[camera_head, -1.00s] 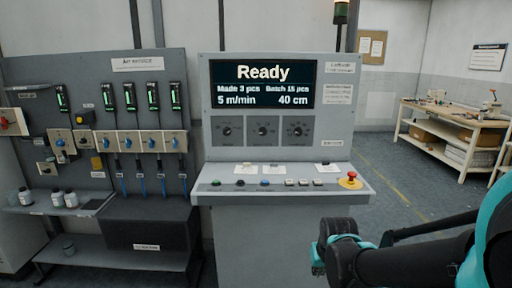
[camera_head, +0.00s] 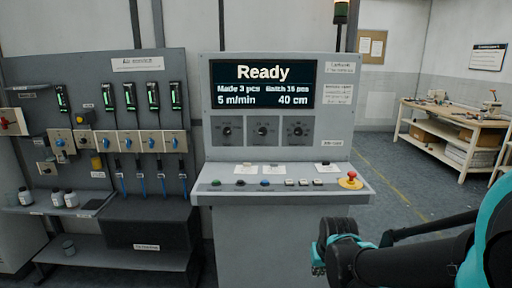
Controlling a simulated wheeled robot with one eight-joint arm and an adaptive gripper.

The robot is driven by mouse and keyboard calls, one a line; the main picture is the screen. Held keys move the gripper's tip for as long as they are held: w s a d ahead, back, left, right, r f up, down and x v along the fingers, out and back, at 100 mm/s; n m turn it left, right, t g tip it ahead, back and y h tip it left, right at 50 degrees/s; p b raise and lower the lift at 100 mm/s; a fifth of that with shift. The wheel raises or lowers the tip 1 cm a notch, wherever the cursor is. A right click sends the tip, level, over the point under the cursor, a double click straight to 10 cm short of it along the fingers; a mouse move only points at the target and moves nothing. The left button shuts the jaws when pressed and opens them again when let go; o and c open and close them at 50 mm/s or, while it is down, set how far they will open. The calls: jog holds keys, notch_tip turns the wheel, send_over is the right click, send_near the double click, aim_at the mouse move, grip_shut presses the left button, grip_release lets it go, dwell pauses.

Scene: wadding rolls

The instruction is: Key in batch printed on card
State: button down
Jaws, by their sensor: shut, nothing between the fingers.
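The grey control console (camera_head: 282,240) stands in the middle. Its screen (camera_head: 263,84) reads "Ready", "Made 3 pcs", "5 m/min" and "40 cm"; the small batch figure looks like 15 but is blurred. White cards lie at the back of the sloped desk, one on the left (camera_head: 246,169), one in the middle (camera_head: 273,169) and one on the right (camera_head: 327,168). Their print is too small to read. Along the front are a green button (camera_head: 215,183), a black one, a blue one (camera_head: 265,183) and several pale keys (camera_head: 303,183).
A red mushroom button (camera_head: 351,178) on a yellow base sits at the desk's right end. Three dials (camera_head: 262,130) are below the screen. An air-service panel (camera_head: 125,95) and shelf stand left. A wooden workbench (camera_head: 460,125) is at the back right, with clear floor before it.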

notch_tip(320, 180, up, 21)
jog(key=n+t+y, duration=0.2)
jog(key=n+t, duration=0.3)
jog(key=n, duration=0.6)
send_over(290, 182)
jog(key=shift+w+r, duration=0.1)
jog(key=shift+r, duration=0.1)
jog(key=shift+f, duration=0.1)
jog(key=shift+f, duration=4.3)
jog(key=shift+f, duration=0.1)
jog(key=shift+f, duration=0.3)
jog(key=shift+f, duration=0.45)
jog(key=shift+r, duration=0.85)
